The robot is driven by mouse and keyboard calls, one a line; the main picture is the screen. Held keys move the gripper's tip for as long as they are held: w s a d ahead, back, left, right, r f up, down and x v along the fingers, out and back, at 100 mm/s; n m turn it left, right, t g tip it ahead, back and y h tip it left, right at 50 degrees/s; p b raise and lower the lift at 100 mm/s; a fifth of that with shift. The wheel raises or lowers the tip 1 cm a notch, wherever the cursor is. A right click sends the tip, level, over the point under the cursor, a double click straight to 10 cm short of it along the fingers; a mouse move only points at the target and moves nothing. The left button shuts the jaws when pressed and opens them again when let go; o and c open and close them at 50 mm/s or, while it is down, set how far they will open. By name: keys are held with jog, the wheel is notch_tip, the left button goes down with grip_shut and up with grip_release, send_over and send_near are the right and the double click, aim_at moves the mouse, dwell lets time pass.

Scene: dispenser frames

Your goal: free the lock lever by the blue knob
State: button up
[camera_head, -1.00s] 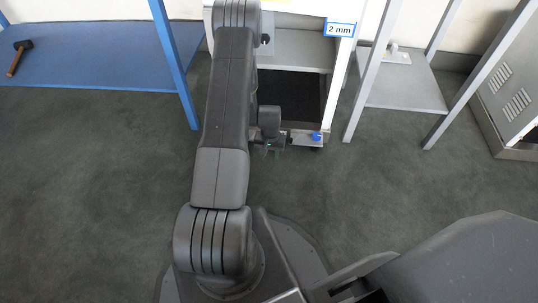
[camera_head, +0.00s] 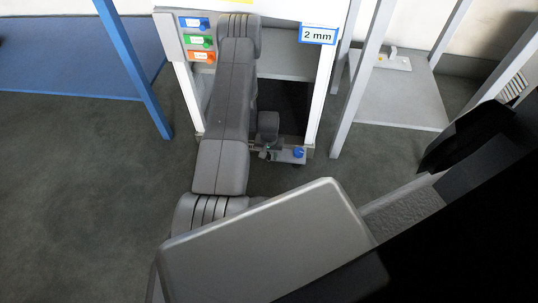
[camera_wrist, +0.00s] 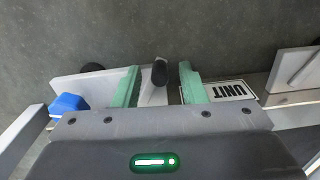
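The blue knob (camera_head: 298,153) is low on the front of the white dispenser frame, on a light plate. It also shows in the wrist view (camera_wrist: 67,104), left of my gripper's fingers and apart from them. My gripper (camera_wrist: 158,68) is open, with its two green fingers spread. A dark, round-ended lever (camera_wrist: 159,72) stands between the fingertips, with a gap to each finger; it appears to be the lock lever. In the head view my gripper (camera_head: 267,153) is low at the frame, left of the knob, and its fingers are too small to make out.
A "2 mm" sign (camera_head: 318,35) hangs on the frame, and blue, green and orange labels are at its upper left. A "UNIT" label (camera_wrist: 232,92) lies right of the fingers. A blue table (camera_head: 70,60) stands left, a grey shelf (camera_head: 400,95) right.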

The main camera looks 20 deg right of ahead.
grip_shut()
jog(key=shift+s, duration=0.1)
jog(key=shift+s+d+n, duration=0.45)
jog(key=shift+d+n, duration=0.3)
jog(key=shift+n, duration=1.25)
jog(key=shift+s+d+n, duration=0.4)
jog(key=shift+d+n, duration=0.4)
jog(key=shift+n, duration=1.2)
jog(key=shift+s+d+n, duration=0.45)
jog(key=shift+d+n, duration=0.3)
jog(key=shift+n, duration=1.25)
grip_release()
